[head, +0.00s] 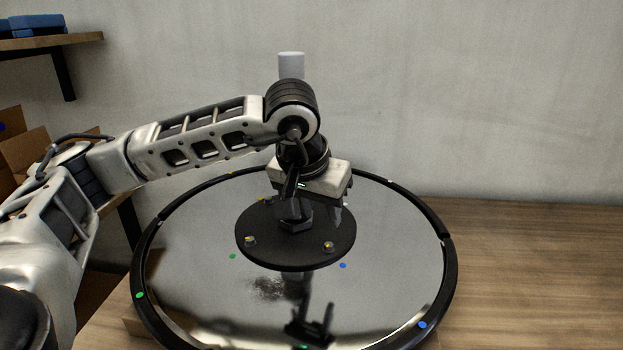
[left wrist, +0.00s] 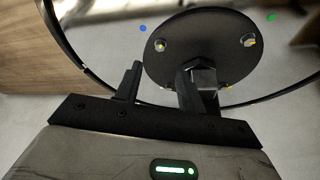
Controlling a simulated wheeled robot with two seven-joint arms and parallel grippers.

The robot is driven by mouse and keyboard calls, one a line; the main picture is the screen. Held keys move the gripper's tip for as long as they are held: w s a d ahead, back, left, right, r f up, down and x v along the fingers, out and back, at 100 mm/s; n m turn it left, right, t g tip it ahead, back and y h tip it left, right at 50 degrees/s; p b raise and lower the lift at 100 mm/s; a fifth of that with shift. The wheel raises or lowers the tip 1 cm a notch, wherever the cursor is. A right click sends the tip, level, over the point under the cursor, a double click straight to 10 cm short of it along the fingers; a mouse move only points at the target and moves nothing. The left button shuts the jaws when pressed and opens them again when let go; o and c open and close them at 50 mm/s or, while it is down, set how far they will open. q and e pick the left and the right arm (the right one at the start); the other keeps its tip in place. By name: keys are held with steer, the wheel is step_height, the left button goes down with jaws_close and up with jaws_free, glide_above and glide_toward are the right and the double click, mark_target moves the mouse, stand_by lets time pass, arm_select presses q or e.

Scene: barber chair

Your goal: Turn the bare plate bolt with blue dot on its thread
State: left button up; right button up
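A round black plate (head: 290,255) sits above a shiny round base (head: 390,290). The plate bears a front-right bolt (head: 329,247), with a blue dot (head: 343,265) close by, and a front-left bolt (head: 249,240), with a green dot (head: 233,256) beyond the plate edge. Both bolts show in the left wrist view, the blue-side one (left wrist: 158,45) at upper left. My left gripper (head: 318,222) points down over the plate's back right, behind the blue-side bolt. Its fingers (left wrist: 158,85) are apart with nothing seen between them; one overlaps the central hex piece (left wrist: 206,77). My right gripper is out of view.
The base has a raised black rim (head: 447,255) with coloured dots on it. A grey post (head: 291,66) rises behind my left arm. The wooden table (head: 540,260) is clear at the right. A shelf (head: 50,42) and cardboard boxes (head: 22,150) stand at the left.

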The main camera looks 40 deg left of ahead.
mark_target(329, 245)
arm_select(q)
steer(key=v, duration=0.7)
steer(key=shift+r+p, duration=0.1)
steer(key=shift+p, duration=0.25)
